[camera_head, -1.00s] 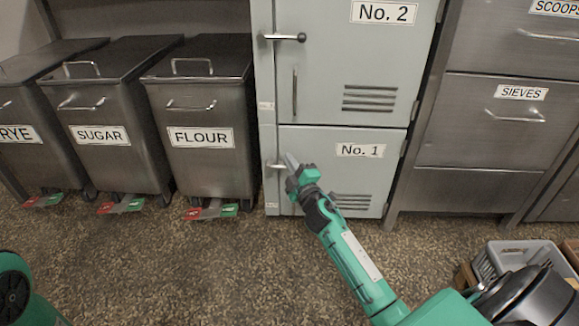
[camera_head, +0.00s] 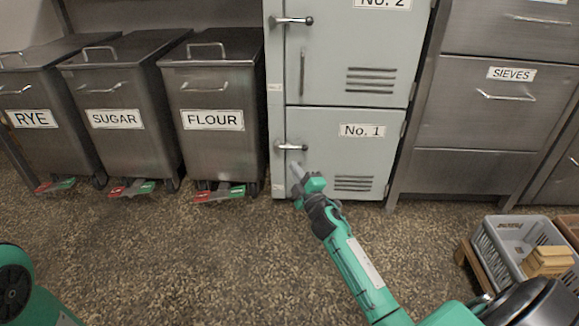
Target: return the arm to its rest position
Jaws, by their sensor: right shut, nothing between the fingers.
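My right arm reaches in from the lower right, and its green and dark gripper (camera_head: 299,172) is in front of the grey-green locker door No. 1 (camera_head: 330,128). The gripper is shut and empty. It is just below the door's lever handle (camera_head: 291,147) in the picture; a gap shows between them. Door No. 1 looks closed. Part of my left arm shows at the lower left edge; its gripper is out of view.
Steel bins marked RYE (camera_head: 32,119), SUGAR (camera_head: 114,119) and FLOUR (camera_head: 212,120) stand left of the locker. A steel drawer unit (camera_head: 475,120) stands right. A grey crate (camera_head: 497,250) holding wooden blocks (camera_head: 548,260) sits at the lower right. The speckled floor (camera_head: 190,255) is clear.

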